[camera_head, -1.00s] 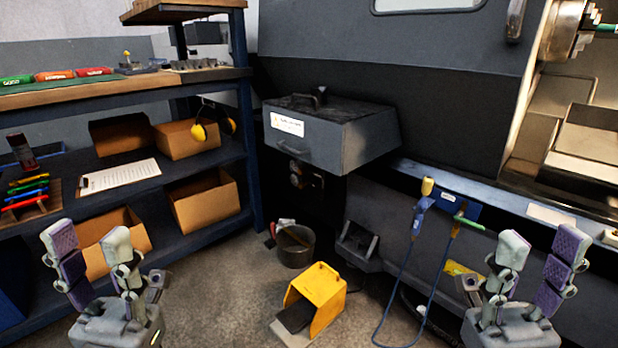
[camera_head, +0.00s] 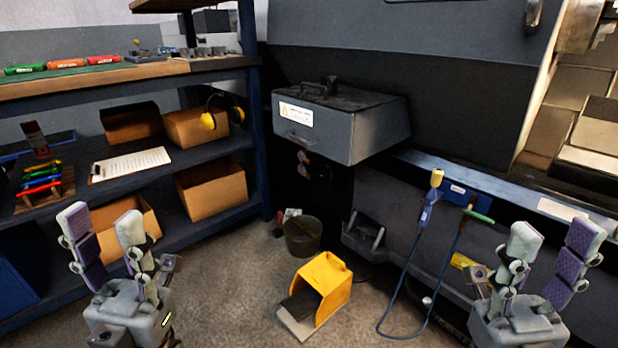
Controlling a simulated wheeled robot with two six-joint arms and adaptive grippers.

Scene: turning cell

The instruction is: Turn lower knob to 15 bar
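Small round metallic fittings (camera_head: 305,166) sit in shadow under the grey drawer box (camera_head: 328,134) on the dark machine front. They may be the knobs, but they are too small and dark to read any scale or tell upper from lower. My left gripper (camera_head: 103,224) is open and empty at the lower left, its fingers pointing up in front of the shelf. My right gripper (camera_head: 555,243) is open and empty at the lower right, in front of the machine's lower panel. Both are well apart from the fittings.
A yellow foot-pedal housing (camera_head: 325,284) and a dark bucket (camera_head: 303,237) stand on the floor before the machine. A blue hose (camera_head: 400,290) hangs at right. The shelf (camera_head: 200,168) with cardboard boxes stands at left. Some floor between shelf and pedal is clear.

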